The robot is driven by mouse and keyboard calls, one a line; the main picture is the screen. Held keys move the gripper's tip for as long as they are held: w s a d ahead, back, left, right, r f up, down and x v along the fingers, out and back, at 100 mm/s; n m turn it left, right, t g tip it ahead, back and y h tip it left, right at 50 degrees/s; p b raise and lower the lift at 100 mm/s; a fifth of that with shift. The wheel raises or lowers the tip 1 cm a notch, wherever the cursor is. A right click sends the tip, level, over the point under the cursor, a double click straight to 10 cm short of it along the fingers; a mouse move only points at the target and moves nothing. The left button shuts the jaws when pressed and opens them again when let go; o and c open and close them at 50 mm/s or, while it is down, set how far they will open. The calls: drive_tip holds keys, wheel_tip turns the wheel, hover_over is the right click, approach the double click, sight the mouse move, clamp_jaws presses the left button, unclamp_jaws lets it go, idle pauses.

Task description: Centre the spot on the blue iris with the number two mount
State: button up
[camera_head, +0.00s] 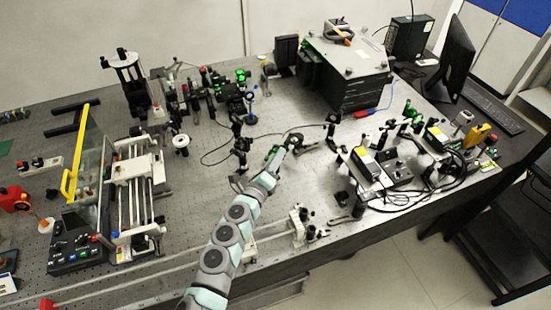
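A small blue-based post (251,119), which looks like the blue iris, stands among the optics at the back middle of the bench. My arm reaches up from the bottom of the view. My gripper (279,160) is at its far end, low over the middle of the bench, to the right of and nearer than the blue piece. A dark mount on a post (240,150) stands just left of the gripper. I cannot read any number on the mounts, so I cannot tell which is number two. The fingers are too small to judge, and no light spot can be made out.
A large dark box (345,85) stands at the back right. A rail stage (136,185) and a yellow-handled clear panel (86,150) are at the left. Boxes with cables (398,170) lie at the right. The perforated bench (205,185) has bare room left of my arm.

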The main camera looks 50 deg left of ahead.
drive_tip(key=shift+s, duration=0.1)
drive_tip(key=b+v, duration=0.1)
drive_tip(key=v, duration=0.9)
drive_tip(key=shift+s+d, duration=0.15)
drive_tip(key=shift+s, duration=0.1)
drive_tip(key=shift+r, duration=0.15)
idle(0.3)
